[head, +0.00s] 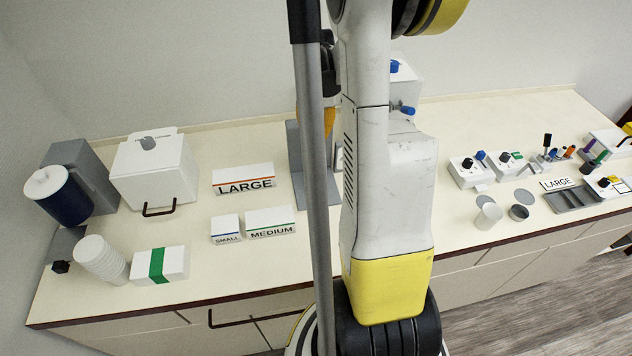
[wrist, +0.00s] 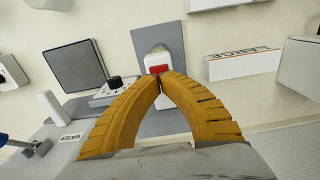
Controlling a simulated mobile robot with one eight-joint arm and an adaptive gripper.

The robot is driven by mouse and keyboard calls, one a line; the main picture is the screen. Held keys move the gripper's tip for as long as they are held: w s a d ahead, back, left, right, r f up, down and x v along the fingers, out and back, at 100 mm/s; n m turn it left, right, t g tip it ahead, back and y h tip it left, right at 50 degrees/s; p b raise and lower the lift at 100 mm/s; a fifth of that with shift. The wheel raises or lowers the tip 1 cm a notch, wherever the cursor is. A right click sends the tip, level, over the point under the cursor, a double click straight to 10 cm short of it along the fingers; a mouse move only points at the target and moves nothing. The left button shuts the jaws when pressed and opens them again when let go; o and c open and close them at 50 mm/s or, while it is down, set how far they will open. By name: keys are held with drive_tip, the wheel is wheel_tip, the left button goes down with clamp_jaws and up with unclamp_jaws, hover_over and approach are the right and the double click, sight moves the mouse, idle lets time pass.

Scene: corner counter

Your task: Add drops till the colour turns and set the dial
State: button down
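In the wrist view, my gripper (wrist: 161,76) has its orange fingers brought together at the tips, with nothing clearly seen between them. The tips are in front of a white block with a red patch (wrist: 158,68) on a grey upright plate (wrist: 170,38); contact cannot be told. A black dial knob (wrist: 114,82) on a white box is left of the tips. In the head view, my arm hides most of the gripper. White boxes with black dials (head: 467,164) (head: 505,158) stand to the right, and another dial (head: 604,182) is farther right.
A white tank with blue taps (head: 405,110) is partly behind my arm. LARGE (head: 243,180), MEDIUM (head: 270,222) and SMALL (head: 226,229) boxes stand left of it. A stack of white cups (head: 100,260) is at the front left. A white cup (head: 488,215) stands near the right front edge.

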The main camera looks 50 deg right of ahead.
sight(316, 147)
drive_tip(key=shift+f+b, duration=1.2)
drive_tip(key=shift+f, duration=0.4)
drive_tip(key=shift+r, duration=0.2)
drive_tip(key=shift+r+p, duration=1.35)
drive_tip(key=shift+r, duration=0.5)
drive_tip(key=shift+r, duration=0.1)
wheel_tip(316, 147, up, 6)
drive_tip(key=p, duration=0.3)
drive_tip(key=shift+p, duration=0.4)
